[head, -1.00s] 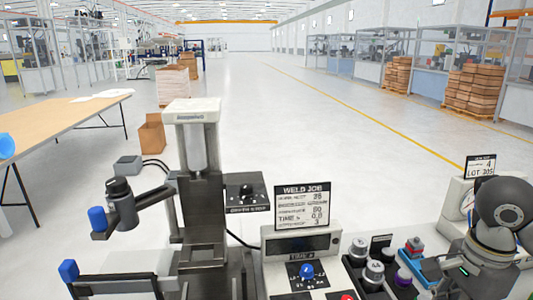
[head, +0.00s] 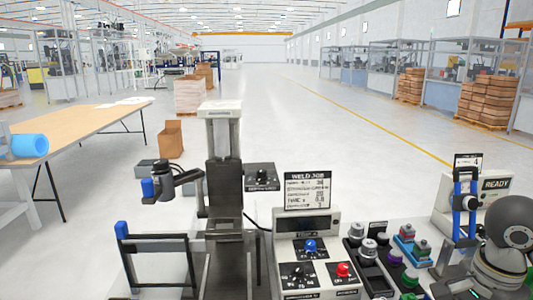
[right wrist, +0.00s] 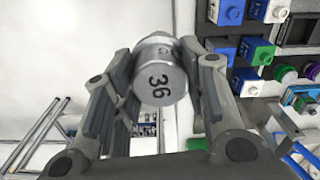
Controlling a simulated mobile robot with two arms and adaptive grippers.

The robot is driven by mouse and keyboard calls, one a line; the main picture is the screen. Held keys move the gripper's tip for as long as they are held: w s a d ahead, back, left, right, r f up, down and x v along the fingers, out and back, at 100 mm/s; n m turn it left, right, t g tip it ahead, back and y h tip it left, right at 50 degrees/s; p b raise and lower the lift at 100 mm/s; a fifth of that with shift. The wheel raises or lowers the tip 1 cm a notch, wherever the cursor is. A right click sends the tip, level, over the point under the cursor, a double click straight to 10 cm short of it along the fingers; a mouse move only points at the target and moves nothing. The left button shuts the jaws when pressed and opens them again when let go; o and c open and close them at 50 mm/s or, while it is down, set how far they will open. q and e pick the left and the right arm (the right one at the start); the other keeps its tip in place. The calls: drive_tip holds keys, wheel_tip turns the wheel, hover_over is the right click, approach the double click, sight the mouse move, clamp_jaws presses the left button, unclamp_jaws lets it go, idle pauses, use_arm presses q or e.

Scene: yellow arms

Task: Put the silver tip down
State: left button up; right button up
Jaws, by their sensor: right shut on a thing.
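My left gripper is not in view.
A welding machine column (head: 222,180) stands mid-left. A control box (head: 305,240) with blue and red knobs is beside it. Trays with several silver and coloured pieces (head: 369,250) lie to its right. A READY display (head: 495,184) is far right.

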drive_tip(key=a+f+n, duration=0.9)
drive_tip(key=a+n, duration=0.4)
drive_tip(key=n, duration=0.2)
drive_tip(key=shift+a+n, duration=0.2)
drive_tip(key=shift+n, duration=0.1)
drive_tip(key=shift+s+f, duration=0.1)
